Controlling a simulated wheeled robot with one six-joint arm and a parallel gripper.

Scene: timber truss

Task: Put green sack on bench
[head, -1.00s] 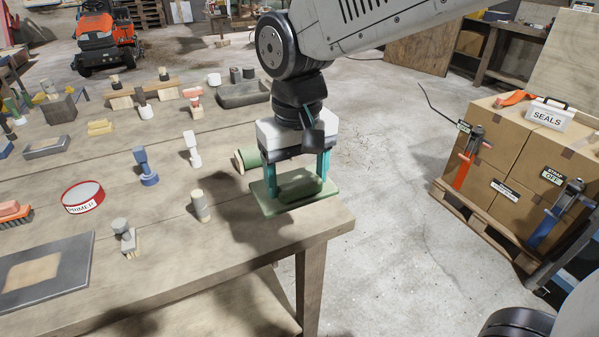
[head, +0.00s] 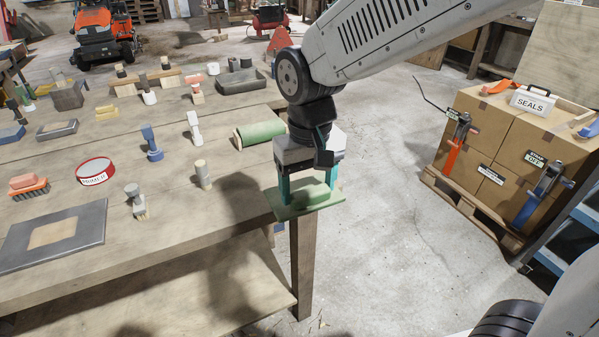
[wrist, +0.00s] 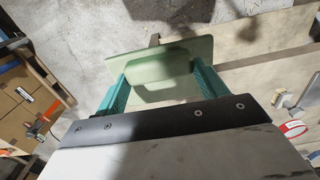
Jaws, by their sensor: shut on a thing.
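The green sack (head: 291,208) is a pale green flat piece with a rounded raised middle. My gripper (head: 308,190) points down with its teal fingers shut on the raised part. In the head view the sack is at the near right corner of the timber bench (head: 235,205) and hides that corner. In the wrist view the sack (wrist: 150,63) lies between the fingers, mostly against bare floor, with the bench (wrist: 262,35) to the right. I cannot tell whether the sack touches the bench.
A green roll (head: 260,133) lies on the bench behind my gripper. A wooden peg (head: 202,175), a brush (head: 135,203) and a red-rimmed tin (head: 95,171) stand farther left. The bench's near right top is clear. Cartons (head: 480,165) on a pallet stand to the right.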

